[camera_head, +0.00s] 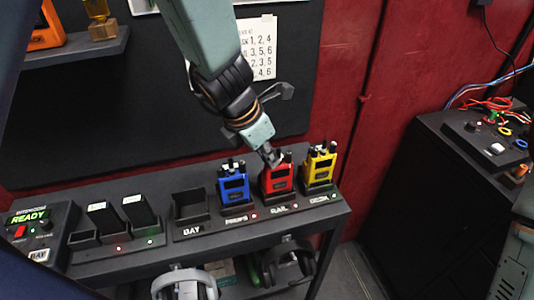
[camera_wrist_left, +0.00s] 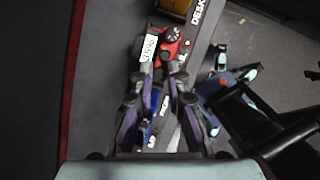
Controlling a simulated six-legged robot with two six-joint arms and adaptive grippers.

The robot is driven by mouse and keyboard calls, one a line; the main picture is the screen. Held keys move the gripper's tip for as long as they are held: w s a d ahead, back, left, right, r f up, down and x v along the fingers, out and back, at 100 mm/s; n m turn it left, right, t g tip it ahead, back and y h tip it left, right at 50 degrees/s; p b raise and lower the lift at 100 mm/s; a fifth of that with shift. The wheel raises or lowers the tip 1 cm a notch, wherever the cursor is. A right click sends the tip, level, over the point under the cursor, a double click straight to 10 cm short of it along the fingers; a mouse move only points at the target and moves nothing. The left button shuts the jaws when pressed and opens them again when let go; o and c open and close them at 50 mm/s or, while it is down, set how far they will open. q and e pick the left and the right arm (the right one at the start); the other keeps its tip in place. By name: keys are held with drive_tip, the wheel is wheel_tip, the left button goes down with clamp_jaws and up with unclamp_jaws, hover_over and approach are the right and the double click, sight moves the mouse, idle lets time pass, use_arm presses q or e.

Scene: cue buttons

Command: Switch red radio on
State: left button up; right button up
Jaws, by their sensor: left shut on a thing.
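The red radio (camera_head: 277,182) stands upright in its slot on the dark shelf, between a blue radio (camera_head: 233,186) and a yellow radio (camera_head: 319,171). My left gripper (camera_head: 271,157) reaches down from above to the top of the red radio and is shut on a part there. The fingers hide that part, so I cannot tell which knob or stub it is. In the left wrist view the red radio (camera_wrist_left: 174,46) shows just beyond the fingertips, with a round dark knob and a white label.
The dark shelf (camera_head: 185,249) also holds an empty bay (camera_head: 190,205), two black units (camera_head: 138,208) and an intercom box (camera_head: 28,232) reading READY. Headphones (camera_head: 290,262) hang below. A dark cabinet with cables (camera_head: 440,190) stands at the right.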

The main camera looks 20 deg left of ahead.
use_arm(q)
clamp_jaws()
drive_tip(key=shift+r+m+g+h+p, duration=0.2)
drive_tip(key=shift+m+g+h+p, duration=0.15)
drive_tip(key=shift+m+p, duration=0.75)
drive_tip(key=shift+w+a+f+m+h+p, duration=0.15)
drive_tip(key=shift+m+h+p, duration=0.2)
drive_tip(key=shift+m, duration=0.55)
drive_tip(key=shift+g, duration=0.25)
